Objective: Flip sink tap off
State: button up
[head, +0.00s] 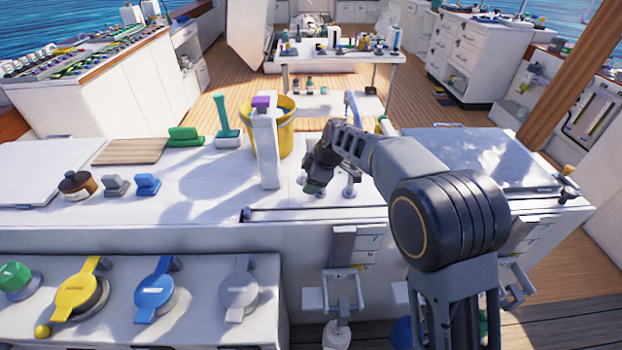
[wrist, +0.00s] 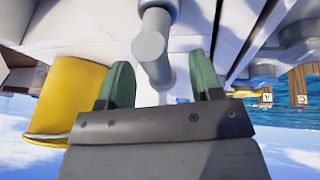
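A grey rounded tap part (wrist: 150,45) shows in the wrist view, running down between the two green fingers of my gripper (wrist: 160,78). The fingers are apart, with a gap visible on each side of the grey part. I cannot tell how near it is in depth. In the head view my gripper (head: 313,187) is low over the white counter, left of a short grey post (head: 349,187). My arm hides much of the sink area, and the tap's position is unclear there.
A yellow bucket (head: 286,140) stands behind a white upright post (head: 266,150), left of my gripper; the bucket also shows in the wrist view (wrist: 75,95). Blue (head: 147,185) and grey (head: 116,185) small fittings sit on the left counter. A panel with coloured levers (head: 154,292) is in front.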

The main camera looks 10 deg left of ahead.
jog(key=p+v, duration=0.1)
jog(key=v, duration=1.3)
jog(key=shift+f, duration=0.1)
